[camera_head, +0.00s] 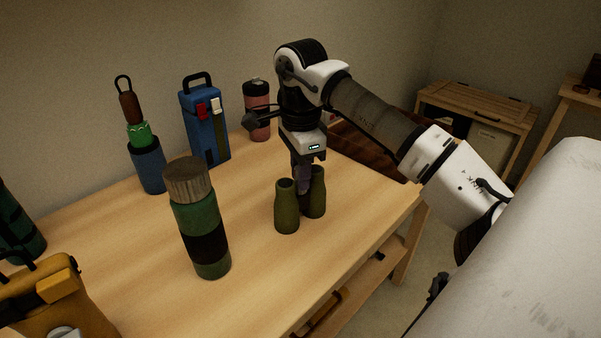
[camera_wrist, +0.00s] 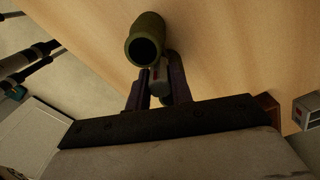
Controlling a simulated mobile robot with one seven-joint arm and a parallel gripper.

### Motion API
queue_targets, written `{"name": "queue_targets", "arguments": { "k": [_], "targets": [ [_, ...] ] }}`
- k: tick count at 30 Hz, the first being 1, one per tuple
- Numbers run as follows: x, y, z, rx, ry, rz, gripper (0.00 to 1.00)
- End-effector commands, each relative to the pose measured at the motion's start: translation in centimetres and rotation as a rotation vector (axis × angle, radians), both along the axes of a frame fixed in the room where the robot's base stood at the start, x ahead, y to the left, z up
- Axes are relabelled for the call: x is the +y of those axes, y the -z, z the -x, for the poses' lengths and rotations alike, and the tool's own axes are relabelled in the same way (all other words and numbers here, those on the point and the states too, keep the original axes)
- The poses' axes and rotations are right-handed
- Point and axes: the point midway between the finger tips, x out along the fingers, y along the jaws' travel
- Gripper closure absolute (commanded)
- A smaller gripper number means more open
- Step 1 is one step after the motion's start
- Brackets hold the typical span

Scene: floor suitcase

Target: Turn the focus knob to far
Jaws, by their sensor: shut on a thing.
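Olive-green binoculars (camera_head: 287,212) stand upright on the wooden table, with two barrels side by side. One barrel (camera_wrist: 148,28) shows in the wrist view, its dark open end facing the camera. My gripper (camera_head: 303,188) points down between the barrels. In the wrist view its two dark fingers (camera_wrist: 159,92) are closed around a small greyish focus knob (camera_wrist: 157,74) with a reddish mark, just beside the barrel. The knob is mostly hidden by the fingers, and its setting cannot be read. The other barrel is hidden in the wrist view.
A green bottle with a wooden cap (camera_head: 202,220) stands left of the binoculars. Behind are a blue case (camera_head: 204,125), a blue holder (camera_head: 148,166) and a pink flask (camera_head: 256,112). A yellow item (camera_head: 62,300) sits front left. Bare tabletop (camera_head: 255,260) lies in front.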

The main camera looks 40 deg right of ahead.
Motion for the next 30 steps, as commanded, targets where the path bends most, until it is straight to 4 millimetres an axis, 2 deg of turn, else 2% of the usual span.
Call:
{"name": "queue_targets", "arguments": {
  "k": [12, 28, 29, 30],
  "targets": [
    [-0.03, -0.02, -0.01, -0.001, 0.182, 0.001, 1.00],
    [-0.01, -0.04, -0.02, -0.001, 0.204, 0.001, 1.00],
    [-0.01, -0.04, -0.02, -0.001, 0.203, 0.001, 0.77],
    [-0.01, -0.04, -0.02, -0.001, 0.203, 0.001, 0.71]
  ]
}}
